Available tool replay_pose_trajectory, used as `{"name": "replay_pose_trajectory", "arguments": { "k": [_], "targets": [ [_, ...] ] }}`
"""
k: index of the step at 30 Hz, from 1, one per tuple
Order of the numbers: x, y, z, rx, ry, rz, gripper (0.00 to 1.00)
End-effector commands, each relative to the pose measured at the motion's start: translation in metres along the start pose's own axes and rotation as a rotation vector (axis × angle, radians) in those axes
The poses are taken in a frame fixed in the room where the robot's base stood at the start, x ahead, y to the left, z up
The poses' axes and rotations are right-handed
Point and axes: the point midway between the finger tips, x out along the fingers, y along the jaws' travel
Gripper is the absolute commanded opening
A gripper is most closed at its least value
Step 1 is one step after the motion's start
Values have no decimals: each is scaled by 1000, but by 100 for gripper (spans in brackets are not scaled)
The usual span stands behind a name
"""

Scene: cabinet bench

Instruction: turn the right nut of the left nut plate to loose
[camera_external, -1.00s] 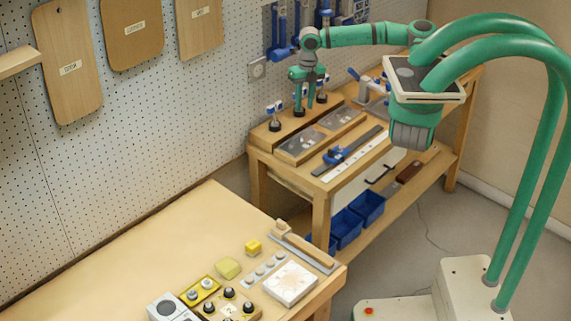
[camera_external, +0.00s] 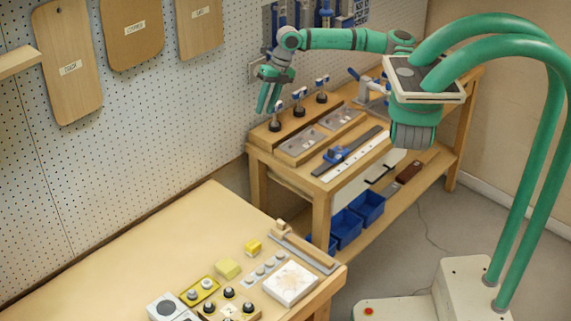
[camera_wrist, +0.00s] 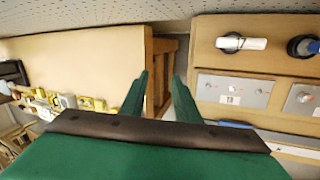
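The left nut plate (camera_external: 299,146) is a grey metal plate on the far wooden bench, at its left end. It also shows in the wrist view (camera_wrist: 233,91), with small nuts and a label; which way the nuts are turned is too small to tell. A second plate (camera_external: 341,119) lies to its right, partly cut off in the wrist view (camera_wrist: 305,99). My green gripper (camera_external: 267,108) is raised near the bench's back left corner. In the wrist view the fingers (camera_wrist: 160,77) are apart with nothing between them, left of the left plate.
Upright handled fittings (camera_external: 298,99) stand in a row on a wooden block behind the plates, close to my gripper. A blue-handled tool (camera_external: 335,155) lies in front. The pegboard wall (camera_external: 190,115) is close behind. A wooden table (camera_external: 150,240) stands at the front left.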

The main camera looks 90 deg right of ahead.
Motion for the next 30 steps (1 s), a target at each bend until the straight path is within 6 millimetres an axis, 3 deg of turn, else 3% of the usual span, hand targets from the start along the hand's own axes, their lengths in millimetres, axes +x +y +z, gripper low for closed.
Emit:
{"name": "replay_pose_trajectory", "arguments": {
  "k": [6, 13, 19, 30],
  "targets": [
    [0, 38, -4, -38, 7, 74, 29],
    [-1, 68, -7, -66, 13, 135, 29],
    [-2, 80, -9, -76, 16, 158, 29],
    [-2, 81, -9, -77, 16, 161, 29]
  ]
}}
